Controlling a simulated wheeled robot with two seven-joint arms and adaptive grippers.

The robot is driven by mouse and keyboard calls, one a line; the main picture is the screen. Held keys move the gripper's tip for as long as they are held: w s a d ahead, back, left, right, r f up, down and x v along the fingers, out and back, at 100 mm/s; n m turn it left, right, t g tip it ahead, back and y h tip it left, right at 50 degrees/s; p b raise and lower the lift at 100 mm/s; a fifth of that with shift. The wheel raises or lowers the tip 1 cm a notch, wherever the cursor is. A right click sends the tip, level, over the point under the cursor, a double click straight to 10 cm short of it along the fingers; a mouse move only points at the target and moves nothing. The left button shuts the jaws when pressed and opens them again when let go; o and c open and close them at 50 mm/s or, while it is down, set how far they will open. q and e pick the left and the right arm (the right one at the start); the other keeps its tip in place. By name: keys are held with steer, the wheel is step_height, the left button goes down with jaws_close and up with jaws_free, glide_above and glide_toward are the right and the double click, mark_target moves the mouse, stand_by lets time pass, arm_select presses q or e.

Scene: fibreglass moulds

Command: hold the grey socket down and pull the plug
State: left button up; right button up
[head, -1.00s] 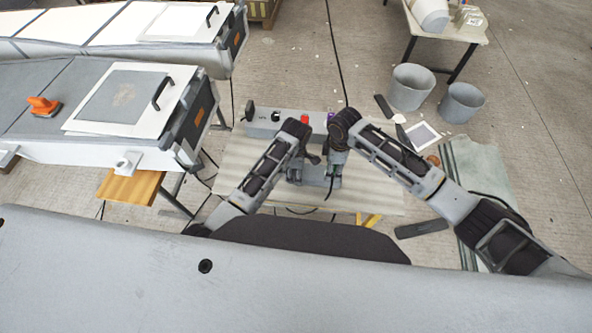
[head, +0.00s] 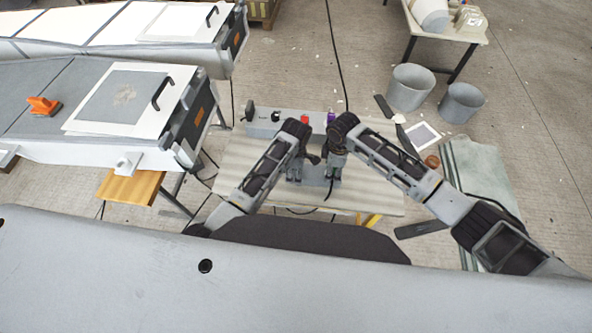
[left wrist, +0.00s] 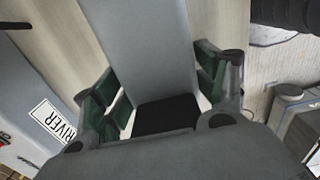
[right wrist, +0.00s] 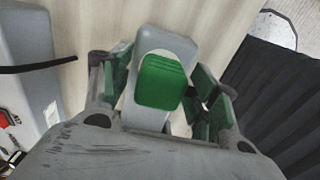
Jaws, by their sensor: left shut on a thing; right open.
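The grey socket (head: 314,181) lies on the bench between my grippers in the head view. My left gripper (head: 295,176) is shut on it; in the left wrist view the grey socket body (left wrist: 145,45) runs between the green-padded fingers (left wrist: 165,92). My right gripper (head: 332,176) is open at the socket's right end. In the right wrist view its fingers (right wrist: 160,85) stand on both sides of a grey piece with a green face (right wrist: 163,80), which looks like the plug. Contact with it cannot be told. My wrists hide much of both in the head view.
A grey driver box (head: 262,127) with a red button (head: 304,119) stands behind the grippers on the bench (head: 375,200). Its label shows in the left wrist view (left wrist: 52,120). A black cable (right wrist: 38,67) runs from the box. Buckets (head: 410,88) stand at right.

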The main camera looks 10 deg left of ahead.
stand_by(0.5)
steer(key=c, duration=1.3)
jaws_close()
steer(key=shift+r, duration=3.4)
arm_select(q)
steer(key=shift+f, duration=0.1)
arm_select(e)
steer(key=shift+r, duration=2.1)
arm_select(q)
steer(key=o, duration=1.5)
steer(key=shift+o, duration=0.2)
